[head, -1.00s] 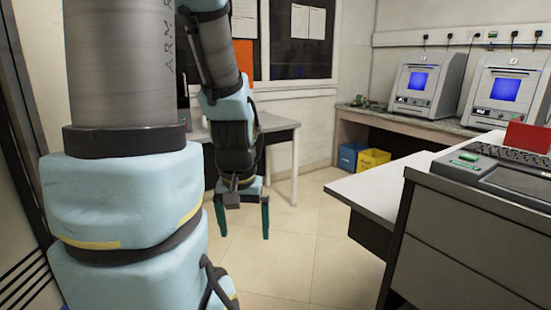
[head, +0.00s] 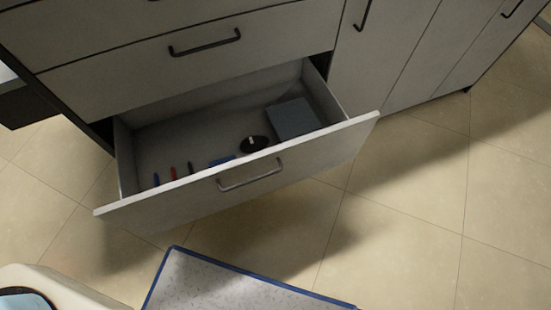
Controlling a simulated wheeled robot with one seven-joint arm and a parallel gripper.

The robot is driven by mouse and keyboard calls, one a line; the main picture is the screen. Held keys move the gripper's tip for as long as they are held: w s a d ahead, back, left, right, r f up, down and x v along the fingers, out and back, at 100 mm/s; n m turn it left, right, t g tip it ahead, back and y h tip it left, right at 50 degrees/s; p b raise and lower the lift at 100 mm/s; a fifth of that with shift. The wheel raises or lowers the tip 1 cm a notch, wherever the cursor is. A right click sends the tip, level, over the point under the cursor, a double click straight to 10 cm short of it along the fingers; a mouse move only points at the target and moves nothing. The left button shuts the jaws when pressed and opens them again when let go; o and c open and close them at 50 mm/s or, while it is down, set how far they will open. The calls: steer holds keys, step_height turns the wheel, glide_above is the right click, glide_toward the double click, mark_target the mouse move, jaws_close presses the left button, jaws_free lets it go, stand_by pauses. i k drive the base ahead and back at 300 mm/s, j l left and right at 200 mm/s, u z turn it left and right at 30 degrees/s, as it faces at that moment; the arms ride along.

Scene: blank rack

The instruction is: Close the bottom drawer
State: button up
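The bottom drawer (head: 330,151) is pulled well out of the cabinet in the head view. Its front panel is light grey with a dark bar handle (head: 250,176). Inside lie a grey-blue box or book (head: 294,119), a round dark item (head: 254,145), a small blue item (head: 222,161) and several pens (head: 172,173). The drawer above it (head: 120,80) is shut. My gripper is not in the head view now.
The cabinet (head: 375,60) continues to the right with shut doors. A blue-edged speckled board or surface (head: 230,288) is at the bottom centre.

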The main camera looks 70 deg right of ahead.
mark_target(200, 126)
steer(key=i+j+z, duration=0.2)
steer(key=z, duration=0.25)
steer(key=i+j+z, duration=0.15)
steer(key=z, duration=0.3)
steer(key=i+j+z, duration=0.1)
steer(key=j+z, duration=0.3)
steer(key=i+j+z, duration=0.1)
steer(key=j+z, duration=0.35)
steer(key=k+j+z, duration=0.1)
steer(key=j+z, duration=0.2)
steer(key=z, duration=0.15)
steer(key=k+j+z, duration=0.15)
steer(key=z, duration=0.35)
steer(key=k+j+z, duration=0.2)
steer(key=z, duration=0.25)
steer(key=k+j+z, duration=0.2)
steer(key=z, duration=0.25)
steer(key=i+j+u, duration=0.25)
steer(key=j, duration=0.25)
steer(key=i+j+u, duration=0.2)
steer(key=i+j, duration=0.15)
steer(key=j, duration=0.1)
